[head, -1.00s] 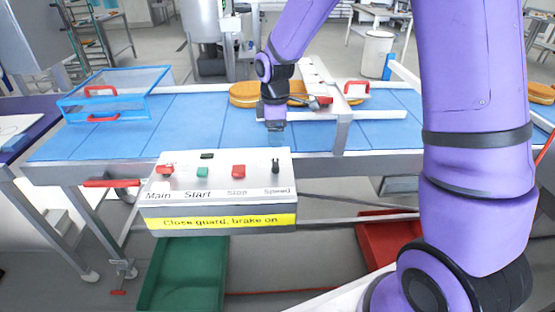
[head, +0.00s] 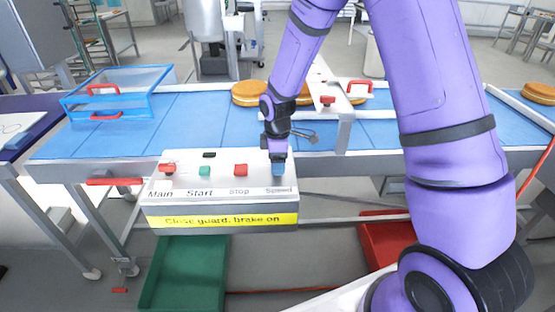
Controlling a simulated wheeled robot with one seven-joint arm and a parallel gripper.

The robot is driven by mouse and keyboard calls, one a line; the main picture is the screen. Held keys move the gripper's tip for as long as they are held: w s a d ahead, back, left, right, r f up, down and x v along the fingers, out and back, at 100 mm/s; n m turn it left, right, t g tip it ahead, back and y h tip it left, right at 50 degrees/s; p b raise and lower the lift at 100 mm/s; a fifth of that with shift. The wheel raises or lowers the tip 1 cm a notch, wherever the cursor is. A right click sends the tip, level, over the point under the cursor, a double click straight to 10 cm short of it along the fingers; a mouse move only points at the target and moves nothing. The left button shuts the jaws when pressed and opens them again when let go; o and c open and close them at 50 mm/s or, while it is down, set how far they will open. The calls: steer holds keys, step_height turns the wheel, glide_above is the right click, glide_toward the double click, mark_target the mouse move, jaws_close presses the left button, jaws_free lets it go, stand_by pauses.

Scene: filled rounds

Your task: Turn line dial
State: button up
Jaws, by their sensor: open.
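The control box (head: 222,190) stands at the front of the conveyor. Its top carries a red Main switch (head: 167,168), a green Start button (head: 204,171), a red Stop button (head: 240,169) and a dial labelled Speed.
The blue conveyor belt (head: 205,120) runs behind the box, with a blue clear guard (head: 118,93) at left and round orange-brown cakes (head: 250,94) on it. A green crate (head: 185,270) and a red crate (head: 382,238) sit below. A yellow label reads "Close guard, brake on".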

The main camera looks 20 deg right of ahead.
steer(key=c, duration=0.9)
steer(key=shift+c, duration=0.2)
steer(key=shift+m, duration=0.3)
steer(key=m, duration=0.5)
steer(key=shift+m, duration=0.3)
steer(key=m, duration=0.5)
steer(key=shift+m, duration=0.3)
steer(key=o, duration=0.9)
steer(key=shift+o, duration=0.2)
steer(key=shift+r, duration=0.1)
